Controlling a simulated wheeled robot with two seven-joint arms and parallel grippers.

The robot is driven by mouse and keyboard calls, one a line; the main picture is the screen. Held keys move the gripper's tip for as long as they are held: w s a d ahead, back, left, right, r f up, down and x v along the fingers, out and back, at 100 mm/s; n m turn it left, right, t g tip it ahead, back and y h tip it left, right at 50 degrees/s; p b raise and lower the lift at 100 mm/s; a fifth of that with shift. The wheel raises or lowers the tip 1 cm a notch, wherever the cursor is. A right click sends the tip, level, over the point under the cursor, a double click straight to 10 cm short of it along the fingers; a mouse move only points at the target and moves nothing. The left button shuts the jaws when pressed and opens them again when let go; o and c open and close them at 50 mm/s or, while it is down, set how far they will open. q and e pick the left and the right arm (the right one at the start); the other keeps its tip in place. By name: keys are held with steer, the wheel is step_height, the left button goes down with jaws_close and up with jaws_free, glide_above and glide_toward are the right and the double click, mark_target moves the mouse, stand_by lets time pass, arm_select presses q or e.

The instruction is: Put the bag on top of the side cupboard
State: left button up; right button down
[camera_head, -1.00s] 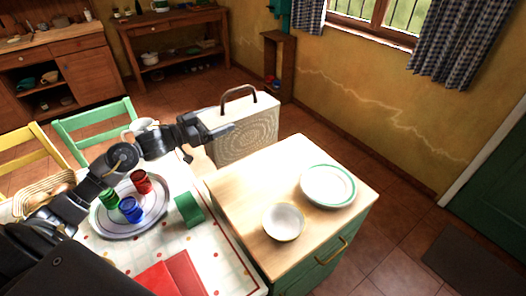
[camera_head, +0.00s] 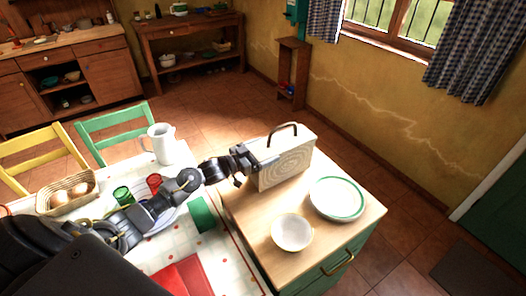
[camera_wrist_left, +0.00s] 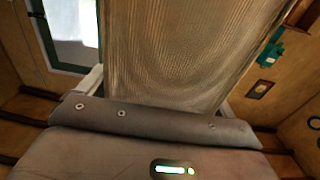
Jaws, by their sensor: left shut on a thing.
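The bag (camera_head: 288,164) is box-shaped and cream, with a ring pattern on its side and a dark arched handle on top. It is upright at the far end of the side cupboard (camera_head: 247,222), a green unit with a light wooden top. I cannot tell if its base touches the wood. My left gripper (camera_head: 262,163) is shut on the bag's left edge. In the left wrist view the bag (camera_wrist_left: 180,50) fills the middle, and the fingers are not clear. My right gripper is not in view.
A green-rimmed plate (camera_head: 337,198) and a bowl (camera_head: 292,232) stand on the cupboard's right and front parts. The dining table at left holds a white jug (camera_head: 160,143), a green block (camera_head: 202,214), cups and a basket (camera_head: 68,193). The cupboard top's left front is clear.

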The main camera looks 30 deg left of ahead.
arm_select(q)
steer(key=shift+f, duration=0.35)
steer(key=o, duration=1.6)
steer(key=shift+f, duration=0.25)
steer(key=shift+c, duration=0.2)
steer(key=shift+r, duration=0.25)
steer(key=b+v, duration=0.2)
steer(key=v, duration=1)
steer(key=shift+f, duration=0.1)
